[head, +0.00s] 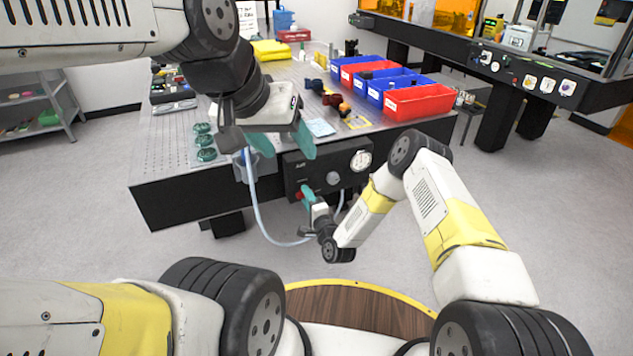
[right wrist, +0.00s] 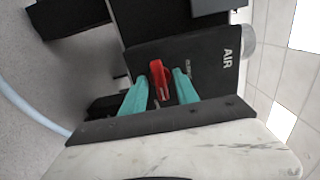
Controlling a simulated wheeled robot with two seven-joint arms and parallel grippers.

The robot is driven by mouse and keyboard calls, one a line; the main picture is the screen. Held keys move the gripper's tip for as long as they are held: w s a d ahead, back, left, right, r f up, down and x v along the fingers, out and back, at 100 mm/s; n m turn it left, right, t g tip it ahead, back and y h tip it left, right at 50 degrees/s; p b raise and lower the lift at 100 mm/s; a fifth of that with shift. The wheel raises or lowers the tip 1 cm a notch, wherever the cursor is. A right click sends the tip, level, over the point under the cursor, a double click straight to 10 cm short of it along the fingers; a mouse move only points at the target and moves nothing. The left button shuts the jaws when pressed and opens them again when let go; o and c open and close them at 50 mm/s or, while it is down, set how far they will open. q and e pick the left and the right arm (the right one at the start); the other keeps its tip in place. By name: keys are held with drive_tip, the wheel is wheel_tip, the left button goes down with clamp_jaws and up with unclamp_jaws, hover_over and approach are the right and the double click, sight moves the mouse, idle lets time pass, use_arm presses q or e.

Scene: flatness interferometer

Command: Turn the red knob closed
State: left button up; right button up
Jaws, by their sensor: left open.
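The red knob (right wrist: 159,80) sits on the black air panel (right wrist: 205,62), which is marked AIR. In the right wrist view it stands between the two teal fingers of my right gripper (right wrist: 160,84), with a narrow gap on each side. In the head view the red knob (head: 298,195) is partly hidden by my right gripper (head: 307,193) at the panel's (head: 318,168) left end. My left gripper (head: 286,150) is open and empty, above the table's front edge, up and left of the knob.
A pale hose (head: 252,205) hangs in a loop below the panel. A round gauge (head: 361,160) and a grey knob (head: 333,178) are on the panel. Green round pieces (head: 204,141) and red and blue bins (head: 420,101) stand on the table (head: 165,160).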

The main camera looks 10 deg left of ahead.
drive_tip(key=shift+c, duration=0.3)
clamp_jaws()
drive_tip(key=shift+n, duration=8.9)
drive_tip(key=shift+f, duration=0.1)
